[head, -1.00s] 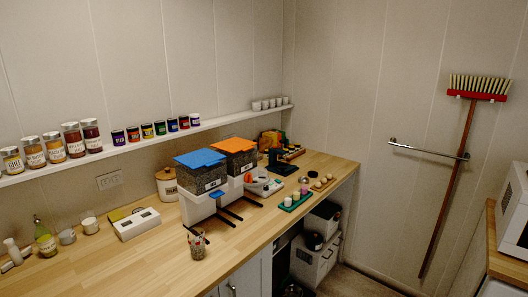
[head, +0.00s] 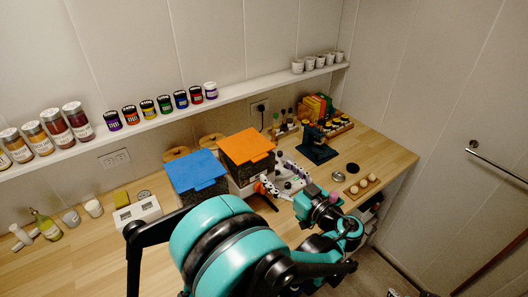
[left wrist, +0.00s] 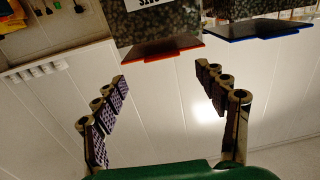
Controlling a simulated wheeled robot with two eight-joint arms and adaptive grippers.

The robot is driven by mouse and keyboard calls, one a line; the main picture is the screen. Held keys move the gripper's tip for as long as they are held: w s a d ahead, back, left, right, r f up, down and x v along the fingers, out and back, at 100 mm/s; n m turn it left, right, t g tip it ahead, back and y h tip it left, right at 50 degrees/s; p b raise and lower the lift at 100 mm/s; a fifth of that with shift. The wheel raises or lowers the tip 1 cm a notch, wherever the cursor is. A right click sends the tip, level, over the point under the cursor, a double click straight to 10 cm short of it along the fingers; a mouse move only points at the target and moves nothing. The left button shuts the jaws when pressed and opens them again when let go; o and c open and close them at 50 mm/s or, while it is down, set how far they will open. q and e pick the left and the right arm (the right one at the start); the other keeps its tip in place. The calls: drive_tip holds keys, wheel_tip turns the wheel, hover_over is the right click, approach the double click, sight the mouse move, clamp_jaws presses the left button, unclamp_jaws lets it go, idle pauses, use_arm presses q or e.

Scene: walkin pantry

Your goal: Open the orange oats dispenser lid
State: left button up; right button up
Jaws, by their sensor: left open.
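The orange lid (head: 247,146) lies flat and shut on its clear, dark-filled oats dispenser, to the right of the blue-lidded dispenser (head: 197,172). My left gripper (head: 268,171) is open and empty, in front and to the right of the orange lid, with its fingers towards it. In the left wrist view, which is upside down, the orange lid edge (left wrist: 160,49) shows beyond and between the spread fingers (left wrist: 160,75), apart from them. The blue lid (left wrist: 257,28) shows to its right there. My right gripper is out of view.
A wall shelf (head: 250,88) with jars and white cups runs behind the dispensers. A white box (head: 138,213) stands to the left. A dark green device (head: 318,145) and an egg tray (head: 362,186) are to the right.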

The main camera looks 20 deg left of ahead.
use_arm(q)
drive_tip(key=x, duration=0.7)
drive_tip(key=shift+a+b, duration=0.3)
